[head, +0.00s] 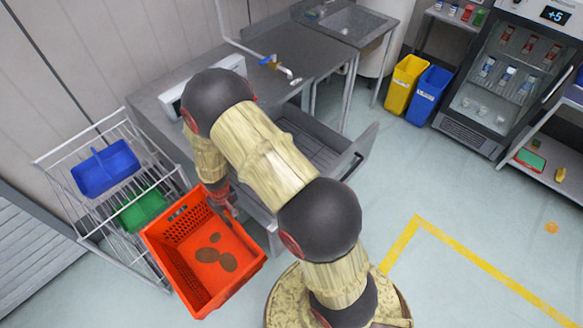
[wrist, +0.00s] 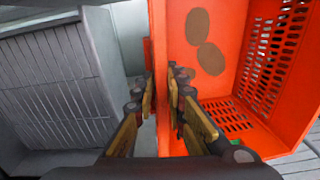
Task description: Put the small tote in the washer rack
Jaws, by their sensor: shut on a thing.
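The orange-red tote (head: 185,272) is tilted in the head view, its open top facing the camera, with brown patches on its inside. My gripper (head: 230,210) is shut on the wall at its upper right side. In the wrist view, the tote wall (wrist: 158,45) stands between the two fingers of my gripper (wrist: 161,82). The grey slatted rack (head: 303,133), apparently the washer rack, extends from under the steel counter, partly hidden by my arm. It also shows left of the tote in the wrist view (wrist: 50,85), apart from it.
A wire shelf (head: 90,205) with a blue tote (head: 105,168) and a green tote (head: 143,208) stands close at left. A tap (head: 284,70) is on the counter. Yellow (head: 407,82) and blue (head: 430,95) bins stand behind.

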